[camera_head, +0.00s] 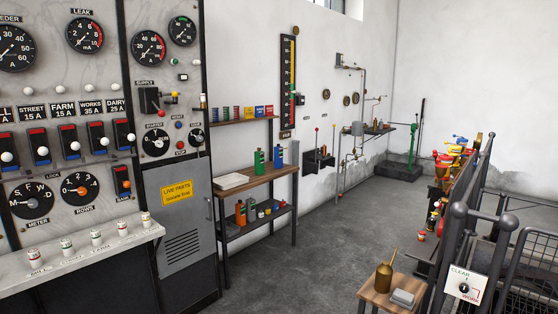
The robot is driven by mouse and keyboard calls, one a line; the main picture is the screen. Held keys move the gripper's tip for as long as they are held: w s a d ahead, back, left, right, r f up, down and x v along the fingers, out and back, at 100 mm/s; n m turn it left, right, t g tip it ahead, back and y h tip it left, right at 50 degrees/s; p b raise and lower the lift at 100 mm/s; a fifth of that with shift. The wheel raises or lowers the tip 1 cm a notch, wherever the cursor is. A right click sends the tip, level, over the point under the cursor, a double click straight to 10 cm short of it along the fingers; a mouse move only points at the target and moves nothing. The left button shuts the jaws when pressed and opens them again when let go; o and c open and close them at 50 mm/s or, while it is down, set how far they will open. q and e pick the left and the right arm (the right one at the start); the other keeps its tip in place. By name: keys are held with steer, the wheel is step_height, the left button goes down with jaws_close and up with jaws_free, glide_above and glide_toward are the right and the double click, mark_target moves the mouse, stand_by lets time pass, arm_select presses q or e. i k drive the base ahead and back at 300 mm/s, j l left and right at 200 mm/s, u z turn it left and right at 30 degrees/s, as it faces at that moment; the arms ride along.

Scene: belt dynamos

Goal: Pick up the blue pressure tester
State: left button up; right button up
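I cannot make out with certainty which thing is the blue pressure tester. None shows enough detail to tell. Neither of my grippers is in view.
A switchboard with gauges (84,33) fills the left. The shelf table (262,181) stands against the wall. A wooden stool (392,292) with a brass oil can (384,277) and dark railings (459,209) stand at right. The middle floor (300,270) is clear.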

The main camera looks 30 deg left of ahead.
mark_target(278, 151)
steer(key=i+j+u, duration=0.1)
steer(key=i+j, duration=0.4)
steer(key=i+j+u, duration=0.15)
steer(key=i+j, duration=0.35)
steer(key=i+j+u, duration=0.1)
steer(key=i+j, duration=0.35)
steer(key=i+j+u, duration=0.15)
steer(key=i+j, duration=0.2)
steer(key=i, duration=0.35)
steer(key=i+u, duration=0.15)
steer(key=i, duration=0.3)
steer(key=i+l+u, duration=0.15)
steer(key=i, duration=0.35)
steer(key=i+l+u, duration=0.15)
steer(key=i, duration=0.3)
steer(key=i+l+u, duration=0.15)
steer(key=i, duration=0.3)
steer(key=i+l+u, duration=0.15)
steer(key=i+l, duration=0.15)
steer(key=i, duration=0.15)
steer(key=i+l+u, duration=0.15)
steer(key=l, duration=0.9)
steer(key=i+l+u, duration=0.15)
steer(key=l, duration=0.9)
steer(key=i+l+u, duration=0.5)
steer(key=i+l, duration=0.15)
steer(key=i+l+u, duration=0.25)
steer(key=l, duration=0.3)
steer(key=i+l+u, duration=0.25)
steer(key=l, duration=0.2)
